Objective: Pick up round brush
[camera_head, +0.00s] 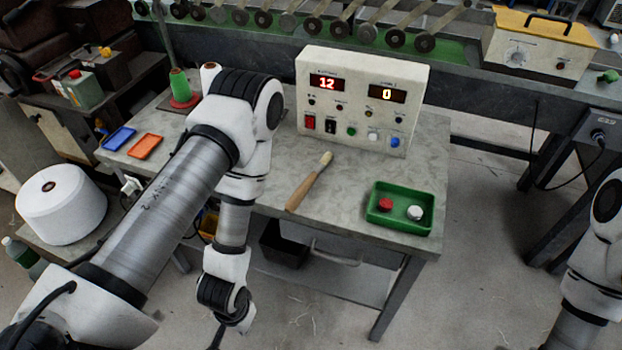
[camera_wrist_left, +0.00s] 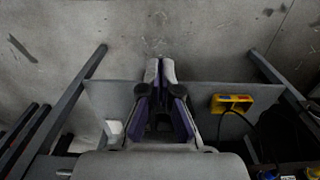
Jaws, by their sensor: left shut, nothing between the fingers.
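The round brush (camera_head: 309,184), with a wooden handle and a pale bristle tip, lies on the grey worktable (camera_head: 335,212) in front of the control box. Its handle end points toward the table's front edge. In the left wrist view my left gripper (camera_wrist_left: 160,68) is shut with nothing between its fingers, pointing at the floor. In the head view my left arm reaches over the table's left part and bends down in front of it, left of the brush and apart from it. My right gripper is out of view; only part of that arm shows at the right edge.
A white control box (camera_head: 360,98) with red displays stands behind the brush. A green tray (camera_head: 399,208) with a red and a white button is to its right. Blue (camera_head: 118,139) and orange (camera_head: 145,146) trays lie at left. A yellow device (camera_wrist_left: 231,103) shows in the wrist view.

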